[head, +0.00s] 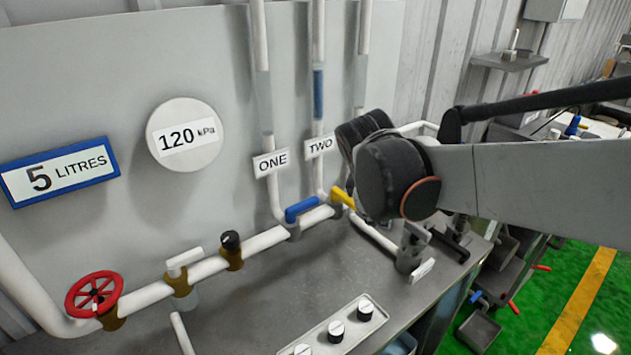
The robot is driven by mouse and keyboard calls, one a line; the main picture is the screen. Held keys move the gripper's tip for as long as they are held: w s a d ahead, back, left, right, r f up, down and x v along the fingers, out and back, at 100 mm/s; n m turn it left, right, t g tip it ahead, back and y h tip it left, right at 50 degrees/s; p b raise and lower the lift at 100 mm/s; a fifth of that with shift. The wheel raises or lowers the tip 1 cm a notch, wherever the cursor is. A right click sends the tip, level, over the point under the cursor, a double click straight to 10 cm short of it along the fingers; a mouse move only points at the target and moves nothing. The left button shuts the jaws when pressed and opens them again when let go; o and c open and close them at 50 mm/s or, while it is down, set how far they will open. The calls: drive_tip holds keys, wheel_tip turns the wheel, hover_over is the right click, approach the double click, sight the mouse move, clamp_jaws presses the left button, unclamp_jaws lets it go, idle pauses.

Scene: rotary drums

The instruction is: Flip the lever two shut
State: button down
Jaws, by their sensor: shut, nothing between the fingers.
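The yellow lever (343,197) is at the foot of the thin vertical pipe labelled TWO (320,146). It slants down to the right, at an angle to the blue lever (302,209) below the label ONE (270,162). The blue lever lies roughly along the main white pipe. My arm reaches in from the right, and its black wrist joint is just right of the yellow lever in the picture. I cannot make out my gripper; it seems hidden behind the wrist. Contact with the lever cannot be seen.
A red handwheel (94,294), a white lever (185,261) and a black knob (230,240) sit along the main pipe. A round 120 kPa gauge (186,134) and a 5 LITRES sign (60,172) are on the panel. A knob strip (336,328) lies on the metal bench.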

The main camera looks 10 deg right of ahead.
sight(344, 200)
drive_tip(key=w+f+n+g+h+p, duration=0.1)
drive_tip(key=w+f+n+h, duration=0.1)
drive_tip(key=w+n, duration=0.3)
drive_tip(key=w+a+f+n+h+p, duration=0.1)
drive_tip(key=w+a+n, duration=0.2)
drive_tip(key=a, duration=0.4)
drive_tip(key=w+a+f+n+t+h+p, duration=0.1)
drive_tip(key=w+a+n, duration=0.2)
drive_tip(key=w+a, duration=0.2)
drive_tip(key=a, duration=0.2)
drive_tip(key=shift+a+n+h, duration=0.3)
drive_tip(key=shift+a, duration=0.05)
drive_tip(key=w+d+r+b+x, duration=0.1)
drive_tip(key=r+b+x, duration=0.1)
drive_tip(key=x, duration=1)
drive_tip(key=shift+w+d+f, duration=0.2)
drive_tip(key=shift+w+d, duration=0.05)
drive_tip(key=shift+d, duration=0.35)
drive_tip(key=shift+d+t, duration=0.1)
drive_tip(key=shift+t, duration=0.2)
drive_tip(key=shift+d+n, duration=0.2)
drive_tip(key=shift+n, duration=0.1)
